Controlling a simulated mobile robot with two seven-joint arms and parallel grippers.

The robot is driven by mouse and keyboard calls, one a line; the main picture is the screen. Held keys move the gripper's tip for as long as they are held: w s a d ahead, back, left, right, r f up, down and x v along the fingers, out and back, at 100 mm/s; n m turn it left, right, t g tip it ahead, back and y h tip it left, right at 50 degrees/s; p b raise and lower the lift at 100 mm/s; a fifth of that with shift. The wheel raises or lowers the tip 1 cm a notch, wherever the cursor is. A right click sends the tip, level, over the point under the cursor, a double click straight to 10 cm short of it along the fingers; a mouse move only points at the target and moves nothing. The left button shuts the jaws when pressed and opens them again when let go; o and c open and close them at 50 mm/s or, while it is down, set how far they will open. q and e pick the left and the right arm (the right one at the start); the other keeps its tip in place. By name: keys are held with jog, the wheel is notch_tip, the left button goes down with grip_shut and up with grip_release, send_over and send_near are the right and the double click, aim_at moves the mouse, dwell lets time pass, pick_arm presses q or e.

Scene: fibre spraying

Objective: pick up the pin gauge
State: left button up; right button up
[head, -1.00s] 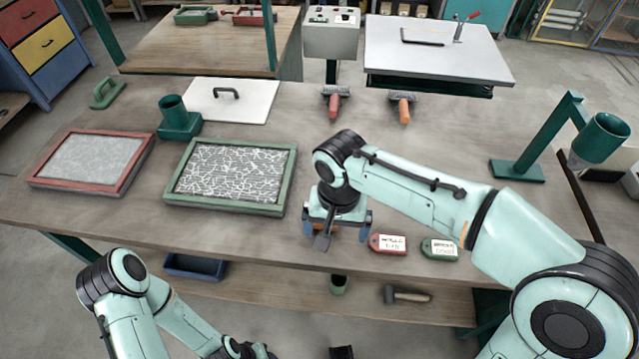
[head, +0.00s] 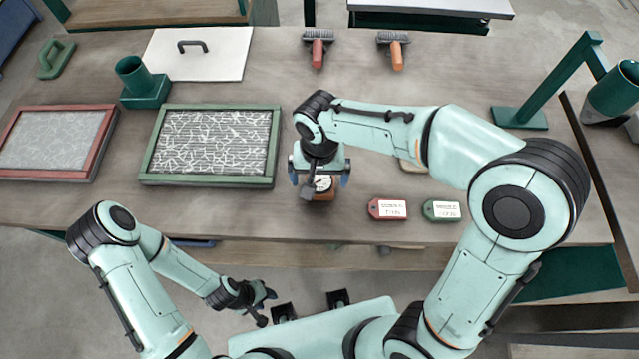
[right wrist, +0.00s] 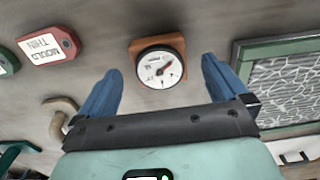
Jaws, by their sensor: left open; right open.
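The pin gauge (head: 323,187), a round white dial with a red needle on an orange-brown block, sits on the workbench near its front edge. In the right wrist view the gauge (right wrist: 160,68) is just beyond the gap between the blue fingers. My right gripper (head: 320,177) is open and points down over the gauge, with a finger to either side; it also shows in the right wrist view (right wrist: 160,75). Contact with the gauge is not visible. My left gripper (head: 266,304) is open and empty, in front of the bench.
A green-framed screen (head: 275,147) lies left of the gauge. A red tag (head: 387,208) and a green tag (head: 441,210) lie to its right. A tan hooked thing (right wrist: 62,115) lies partly behind my right arm. Two brushes (head: 317,50) (head: 397,55) lie farther back.

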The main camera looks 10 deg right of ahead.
aim_at(319, 183)
notch_tip(319, 183, down, 5)
jog(key=shift+s+f, duration=0.1)
jog(key=c, duration=1.2)
